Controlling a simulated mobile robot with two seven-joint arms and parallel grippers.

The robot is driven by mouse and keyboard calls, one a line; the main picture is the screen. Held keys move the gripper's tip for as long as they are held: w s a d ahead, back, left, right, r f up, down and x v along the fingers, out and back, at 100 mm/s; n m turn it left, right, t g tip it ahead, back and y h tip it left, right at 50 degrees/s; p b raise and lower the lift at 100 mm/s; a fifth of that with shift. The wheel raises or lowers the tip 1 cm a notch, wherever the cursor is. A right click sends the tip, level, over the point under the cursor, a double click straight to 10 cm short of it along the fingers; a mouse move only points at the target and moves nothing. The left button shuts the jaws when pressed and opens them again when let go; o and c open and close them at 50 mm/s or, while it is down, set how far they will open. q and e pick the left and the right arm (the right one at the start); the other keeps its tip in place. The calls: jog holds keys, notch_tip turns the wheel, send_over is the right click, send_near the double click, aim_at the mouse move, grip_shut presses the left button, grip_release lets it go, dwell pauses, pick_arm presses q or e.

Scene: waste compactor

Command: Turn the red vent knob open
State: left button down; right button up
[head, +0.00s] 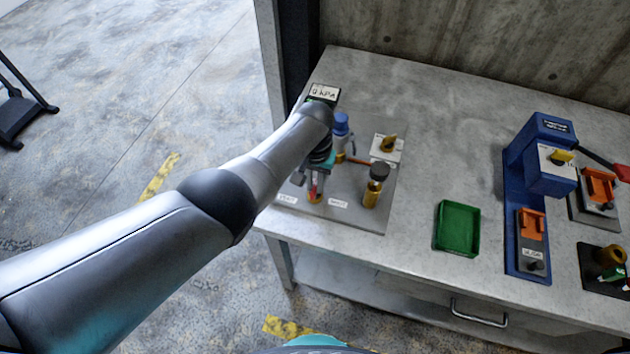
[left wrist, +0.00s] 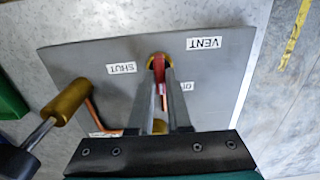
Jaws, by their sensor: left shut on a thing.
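The red vent knob (head: 314,190) stands on a brass base near the front left of a grey plate (head: 375,215) on the bench. My left gripper (head: 316,180) reaches down over it, and its arm hides part of the plate. In the left wrist view the red knob (left wrist: 159,70) is between the two fingers of my left gripper (left wrist: 165,82), which are shut on it. A "VENT" label (left wrist: 204,43) and a "SHUT" label (left wrist: 122,68) lie on the plate beside the knob. My right gripper is not in view.
A brass valve with a dark knob (head: 376,180) stands close to the right of my gripper. A gauge sign reading "0 kPA" (head: 323,92) is behind. A green tray (head: 458,228) and a blue press (head: 540,175) stand further right, with bare bench between.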

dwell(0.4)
pick_arm(q)
jog(key=c, duration=0.9)
grip_release()
jog(key=shift+o, duration=0.2)
jog(key=shift+r+p, duration=0.35)
jog(key=shift+r, duration=0.2)
notch_tip(320, 180, up, 7)
jog(key=p, duration=0.3)
notch_tip(320, 180, up, 7)
jog(key=p, duration=0.1)
send_over(315, 187)
jog(key=shift+r, duration=0.1)
